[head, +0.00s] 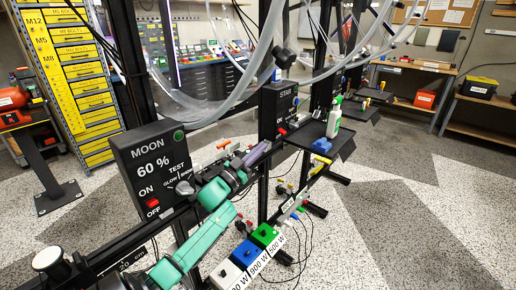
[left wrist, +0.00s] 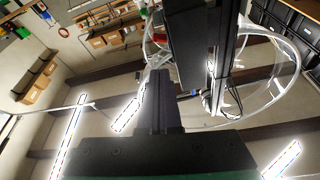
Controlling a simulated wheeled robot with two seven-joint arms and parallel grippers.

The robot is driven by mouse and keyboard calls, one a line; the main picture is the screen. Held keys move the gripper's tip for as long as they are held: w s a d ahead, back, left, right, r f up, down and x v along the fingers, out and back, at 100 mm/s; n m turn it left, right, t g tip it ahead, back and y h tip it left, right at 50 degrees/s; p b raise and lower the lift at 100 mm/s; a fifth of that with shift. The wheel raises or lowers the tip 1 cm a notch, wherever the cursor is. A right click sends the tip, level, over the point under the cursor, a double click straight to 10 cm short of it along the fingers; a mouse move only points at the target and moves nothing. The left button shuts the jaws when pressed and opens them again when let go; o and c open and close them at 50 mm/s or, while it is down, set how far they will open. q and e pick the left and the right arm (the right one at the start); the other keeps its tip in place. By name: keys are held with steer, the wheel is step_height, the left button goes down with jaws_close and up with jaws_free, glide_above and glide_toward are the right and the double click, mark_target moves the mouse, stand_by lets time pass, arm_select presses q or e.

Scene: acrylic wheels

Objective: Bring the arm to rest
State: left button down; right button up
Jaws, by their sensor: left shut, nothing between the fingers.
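My left arm (head: 205,235) comes in from the bottom left of the head view, with teal links and dark joints. It reaches up and right in front of the metal frame. My left gripper (head: 262,150) is at its end, between the black MOON box (head: 152,165) and the black STAR box (head: 277,110). Its dark fingers are shut with nothing between them. In the left wrist view the closed fingers (left wrist: 159,98) stand up in the middle, apparently empty. My right gripper is not in view.
A black rail with white, blue and green switch boxes (head: 264,236) runs below the arm. Clear tubes (head: 215,108) hang above. A small black shelf (head: 318,138) holds a bottle and a blue item. A yellow drawer cabinet (head: 75,75) stands left. Speckled floor (head: 430,215) is open at right.

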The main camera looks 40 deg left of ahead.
arm_select(q)
steer(key=shift+w, duration=0.3)
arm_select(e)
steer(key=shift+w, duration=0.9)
